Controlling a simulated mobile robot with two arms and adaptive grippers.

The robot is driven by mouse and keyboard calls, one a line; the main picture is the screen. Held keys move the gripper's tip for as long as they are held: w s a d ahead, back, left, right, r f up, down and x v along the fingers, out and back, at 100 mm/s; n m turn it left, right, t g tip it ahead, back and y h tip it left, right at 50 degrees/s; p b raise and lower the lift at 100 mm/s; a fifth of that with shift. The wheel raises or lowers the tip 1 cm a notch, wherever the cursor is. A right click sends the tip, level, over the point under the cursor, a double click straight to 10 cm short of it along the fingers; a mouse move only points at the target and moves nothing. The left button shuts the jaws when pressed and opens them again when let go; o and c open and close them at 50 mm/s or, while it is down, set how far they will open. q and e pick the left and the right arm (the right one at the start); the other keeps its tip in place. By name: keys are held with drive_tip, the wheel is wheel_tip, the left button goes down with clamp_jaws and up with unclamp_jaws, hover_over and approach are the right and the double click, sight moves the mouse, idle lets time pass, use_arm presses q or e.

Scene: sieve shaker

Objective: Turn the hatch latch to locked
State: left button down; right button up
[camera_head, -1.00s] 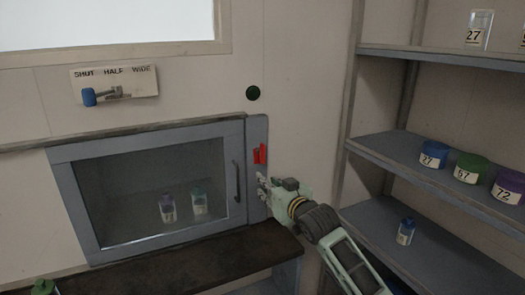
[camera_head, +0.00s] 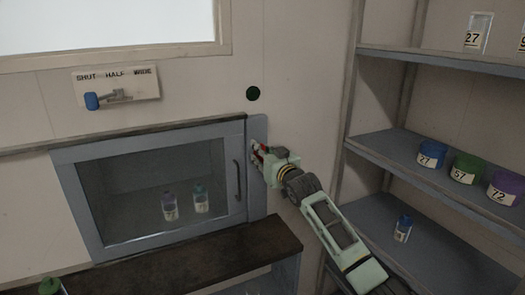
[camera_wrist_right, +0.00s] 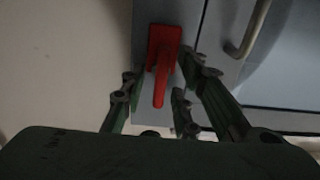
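The red hatch latch (camera_wrist_right: 163,60) is on the grey frame strip (camera_head: 257,190) at the right of the closed hatch (camera_head: 150,190). In the right wrist view its handle points down toward my gripper, between the fingers. My right gripper (camera_head: 259,153) is at the latch in the head view and mostly covers it; only a bit of red shows. In the right wrist view the right gripper (camera_wrist_right: 150,92) is open, with fingers on both sides of the handle and gaps visible. My left gripper is not in view.
Two small jars (camera_head: 201,198) stand behind the hatch glass. A vertical hatch handle (camera_head: 238,181) is just left of the latch. A dark ledge (camera_head: 210,258) lies below. Shelves with several lidded jars (camera_head: 431,154) stand at the right. A blue-knobbed lever (camera_head: 92,101) is at upper left.

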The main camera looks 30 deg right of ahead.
drive_tip(key=shift+c, duration=0.5)
drive_tip(key=shift+f, duration=0.1)
clamp_jaws()
